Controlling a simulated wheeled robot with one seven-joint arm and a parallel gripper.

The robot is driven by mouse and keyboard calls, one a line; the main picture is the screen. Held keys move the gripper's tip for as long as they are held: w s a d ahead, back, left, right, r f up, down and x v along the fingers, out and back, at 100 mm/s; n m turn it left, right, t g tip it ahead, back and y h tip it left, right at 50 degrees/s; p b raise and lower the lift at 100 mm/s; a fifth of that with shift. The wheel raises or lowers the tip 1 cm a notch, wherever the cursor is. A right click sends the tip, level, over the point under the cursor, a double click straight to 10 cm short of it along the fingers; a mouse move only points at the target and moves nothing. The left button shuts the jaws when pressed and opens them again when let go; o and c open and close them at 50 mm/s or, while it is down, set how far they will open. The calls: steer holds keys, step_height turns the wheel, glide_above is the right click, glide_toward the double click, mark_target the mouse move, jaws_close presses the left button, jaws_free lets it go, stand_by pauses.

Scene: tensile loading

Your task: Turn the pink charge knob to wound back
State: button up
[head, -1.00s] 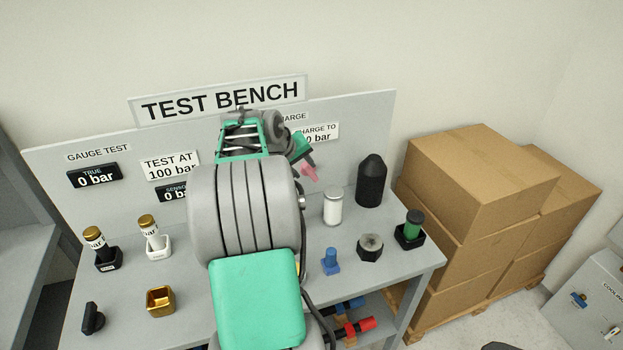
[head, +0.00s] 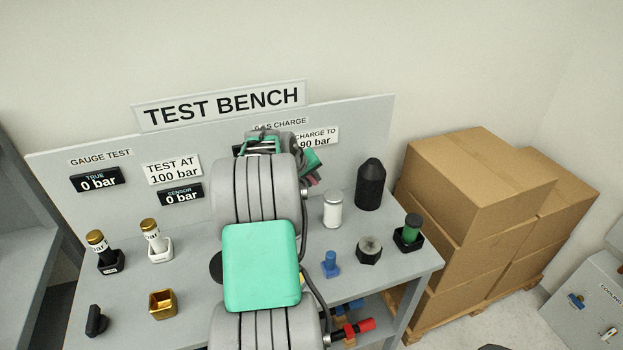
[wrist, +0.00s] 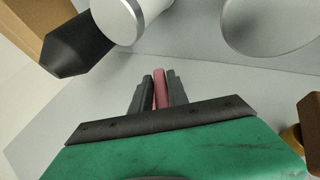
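The pink charge knob (wrist: 160,88) shows in the wrist view as a narrow pink strip between the two dark fingers of my gripper (wrist: 159,91). The fingers lie close against both its sides, so my gripper looks shut on it. In the head view my gripper (head: 312,173) is at the bench's back panel, below the gas charge label (head: 281,124). There the knob is mostly hidden by the fingers, and its turn position cannot be read. A sign beside it reads "charge to 90 bar" (head: 317,137).
A white cylinder (head: 332,210) and a black pointed cylinder (head: 370,185) stand right of my gripper. Boxes (head: 480,190) stand right of the bench.

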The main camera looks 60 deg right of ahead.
jaws_close()
stand_by(0.4)
steer(key=shift+m+t+y+b, duration=0.4)
steer(key=shift+t+y, duration=0.7)
steer(key=shift+y, duration=0.1)
steer(key=shift+r+t+y+p, duration=0.1)
steer(key=shift+t+y+p, duration=0.3)
steer(key=shift+t+y, duration=0.4)
steer(key=shift+o, duration=2.2)
jaws_free()
